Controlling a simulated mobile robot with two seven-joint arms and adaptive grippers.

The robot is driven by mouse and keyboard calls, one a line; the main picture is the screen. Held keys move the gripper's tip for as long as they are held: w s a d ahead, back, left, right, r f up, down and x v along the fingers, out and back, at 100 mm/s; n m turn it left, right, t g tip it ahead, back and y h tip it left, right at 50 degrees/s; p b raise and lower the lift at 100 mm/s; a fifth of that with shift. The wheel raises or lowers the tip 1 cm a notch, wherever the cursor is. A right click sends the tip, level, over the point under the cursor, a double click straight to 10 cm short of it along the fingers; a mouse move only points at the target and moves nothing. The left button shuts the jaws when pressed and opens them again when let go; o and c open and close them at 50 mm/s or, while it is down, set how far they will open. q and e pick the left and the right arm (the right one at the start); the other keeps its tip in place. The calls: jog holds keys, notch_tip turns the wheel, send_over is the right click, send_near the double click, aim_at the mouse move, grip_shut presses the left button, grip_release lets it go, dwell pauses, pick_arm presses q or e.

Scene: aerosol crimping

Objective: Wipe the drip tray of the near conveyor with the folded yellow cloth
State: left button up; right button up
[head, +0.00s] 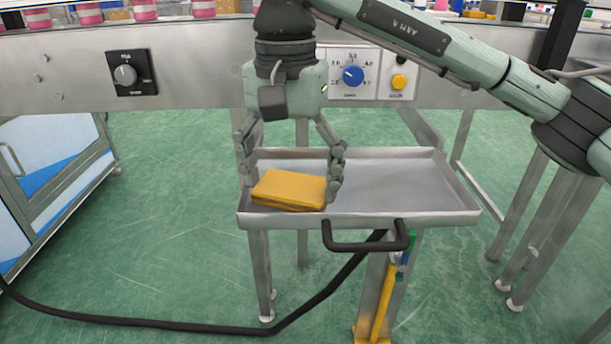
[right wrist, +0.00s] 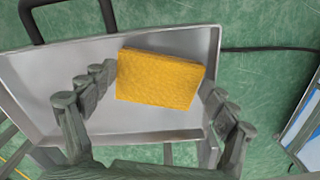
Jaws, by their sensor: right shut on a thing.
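The folded yellow cloth (head: 289,189) is at the left end of the metal drip tray (head: 400,183), low against its floor. My right gripper (head: 292,170) points down over the tray and is shut on the cloth, with one finger at each side of it. In the right wrist view the cloth (right wrist: 160,78) lies between the two fingers (right wrist: 160,88), and the tray (right wrist: 48,75) shows around it. Whether the cloth's underside touches the tray floor is hidden. My left gripper is not in view.
The conveyor's side panel (head: 200,75) runs behind, with a black dial (head: 126,75), a blue knob (head: 353,75) and a yellow button (head: 398,82). A black handle (head: 365,244) sticks out from the tray's front. A black hose (head: 150,325) crosses the floor. The tray's right part is bare.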

aim_at(413, 201)
jog(key=shift+d+f+b, duration=0.1)
jog(key=shift+d+b, duration=0.4)
jog(key=shift+d, duration=0.9)
jog(key=shift+w+d+b, duration=0.2)
jog(key=shift+d+b, duration=0.8)
jog(key=shift+d, duration=6.2)
notch_tip(413, 201, up, 6)
jog(key=p, duration=0.5)
jog(key=shift+w+p, duration=0.1)
jog(key=shift+p, duration=0.25)
